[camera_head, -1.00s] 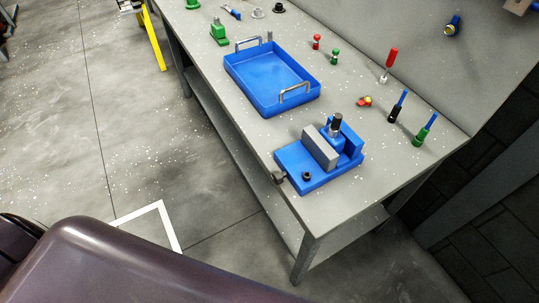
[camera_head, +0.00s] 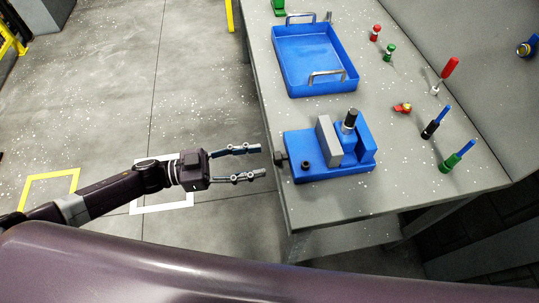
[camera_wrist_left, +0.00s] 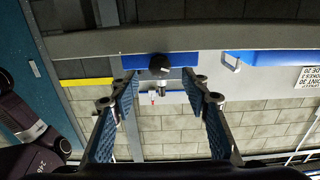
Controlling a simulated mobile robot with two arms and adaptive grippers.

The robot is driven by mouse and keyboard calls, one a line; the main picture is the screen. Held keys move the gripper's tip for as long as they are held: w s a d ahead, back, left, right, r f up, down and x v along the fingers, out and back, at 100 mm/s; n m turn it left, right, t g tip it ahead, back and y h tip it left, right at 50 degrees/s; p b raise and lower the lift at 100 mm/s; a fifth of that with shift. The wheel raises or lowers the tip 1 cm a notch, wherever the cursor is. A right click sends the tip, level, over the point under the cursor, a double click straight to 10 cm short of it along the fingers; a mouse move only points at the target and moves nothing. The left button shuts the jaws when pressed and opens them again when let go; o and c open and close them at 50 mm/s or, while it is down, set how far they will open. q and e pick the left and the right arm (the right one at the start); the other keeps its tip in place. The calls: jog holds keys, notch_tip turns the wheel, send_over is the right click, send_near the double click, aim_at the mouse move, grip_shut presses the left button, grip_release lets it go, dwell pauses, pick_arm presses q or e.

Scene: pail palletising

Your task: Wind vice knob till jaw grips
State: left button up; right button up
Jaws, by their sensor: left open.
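A blue vice (camera_head: 320,172) sits at the near left edge of the grey bench. Its grey movable jaw (camera_head: 329,141) stands upright on the base. A dark-topped metal cylinder (camera_head: 349,121) stands between this jaw and the blue rear block; I cannot tell whether the jaw touches it. The dark vice knob (camera_head: 281,160) sticks out on the left, past the bench edge. My left gripper (camera_head: 263,160) is open and empty, its fingertips pointing at the knob and just short of it. In the left wrist view the knob (camera_wrist_left: 159,65) shows between the fingertips (camera_wrist_left: 160,84).
A blue tray (camera_head: 291,86) with metal handles stands behind the vice.

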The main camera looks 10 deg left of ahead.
aim_at(281, 158)
pick_arm(q)
jog(key=p+x, duration=0.1)
jog(key=x, duration=0.4)
jog(key=c, duration=1.2)
jog(key=shift+o, duration=0.2)
jog(key=shift+m+b, duration=0.55)
jog(key=shift+m, duration=0.85)
pick_arm(e)
jog(key=shift+w+d+r, duration=0.1)
jog(key=shift+w+d, duration=0.25)
jog(key=shift+w, duration=0.05)
